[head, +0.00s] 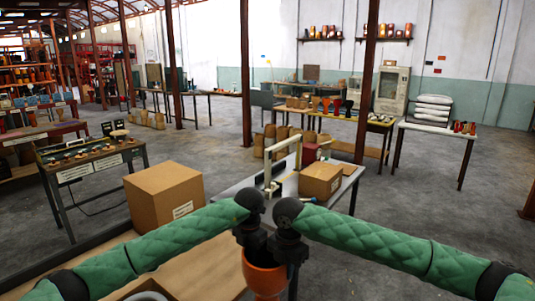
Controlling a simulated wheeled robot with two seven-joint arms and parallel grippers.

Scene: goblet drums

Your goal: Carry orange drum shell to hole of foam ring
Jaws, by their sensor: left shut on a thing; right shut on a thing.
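The orange drum shell (264,279) is at the bottom middle of the head view, its rim up and its lower part cut off by the frame edge. My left gripper (254,248) and my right gripper (291,254) are side by side at its rim, pointing down, both shut on it. The dark gripper bodies hide part of the rim. A pale grey curved edge (147,296) shows at the bottom, left of the shell; it may be the foam ring, but its hole cannot be made out.
A cardboard box (160,199) stands at the left on a wooden-coloured surface (203,273). Beyond my grippers is a grey table (232,183) with a smaller box (320,180) and a pale frame. Open concrete floor (420,215) lies to the right.

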